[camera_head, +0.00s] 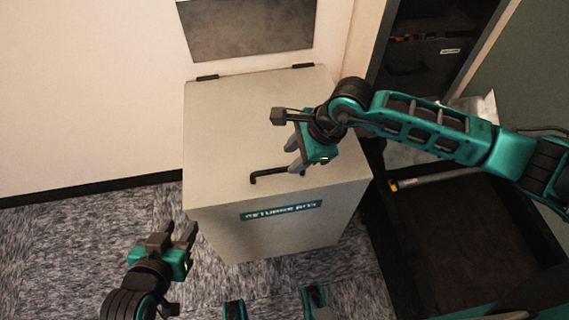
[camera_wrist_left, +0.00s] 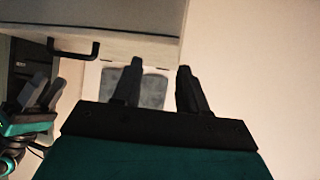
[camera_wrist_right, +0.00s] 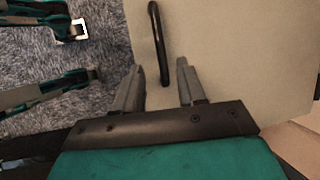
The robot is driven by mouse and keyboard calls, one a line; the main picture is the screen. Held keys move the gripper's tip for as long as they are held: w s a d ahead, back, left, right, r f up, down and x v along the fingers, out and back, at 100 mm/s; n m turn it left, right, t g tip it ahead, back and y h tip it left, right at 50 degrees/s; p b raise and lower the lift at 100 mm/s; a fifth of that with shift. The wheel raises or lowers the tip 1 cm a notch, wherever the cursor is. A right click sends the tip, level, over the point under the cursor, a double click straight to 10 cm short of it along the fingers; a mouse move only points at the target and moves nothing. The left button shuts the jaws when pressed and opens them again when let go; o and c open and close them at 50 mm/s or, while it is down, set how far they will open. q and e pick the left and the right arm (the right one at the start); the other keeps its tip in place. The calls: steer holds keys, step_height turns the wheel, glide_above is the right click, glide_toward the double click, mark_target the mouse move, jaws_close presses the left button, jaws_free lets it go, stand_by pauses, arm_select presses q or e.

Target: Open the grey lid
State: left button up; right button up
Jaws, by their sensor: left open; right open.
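The grey lid (camera_head: 225,125) is the flat top of a box in the middle of the head view, and it lies closed. It has two dark hinges at the back and a black bar handle (camera_head: 277,174) near its front edge. My right gripper (camera_head: 294,159) is open above the lid, just behind the handle. In the right wrist view the handle (camera_wrist_right: 158,45) lies ahead of the open fingertips, apart from them. My left gripper (camera_head: 178,233) is open and empty, left of the box and in front of it. The handle also shows in the left wrist view (camera_wrist_left: 75,50).
The box front (camera_head: 280,228) carries a teal label. A wall with a dark panel (camera_head: 250,28) stands behind the hinges. A dark cabinet (camera_head: 425,60) and a dark low platform (camera_head: 440,245) are at the right. Carpet (camera_head: 60,240) is free at the left.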

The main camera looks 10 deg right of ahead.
mark_target(281, 169)
steer(key=x, duration=0.5)
steer(key=shift+a+f+b, duration=0.1)
steer(key=shift+f+b, duration=0.2)
steer(key=shift+b, duration=0.05)
steer(key=shift+c, duration=0.4)
steer(key=shift+w, duration=0.1)
jaws_close()
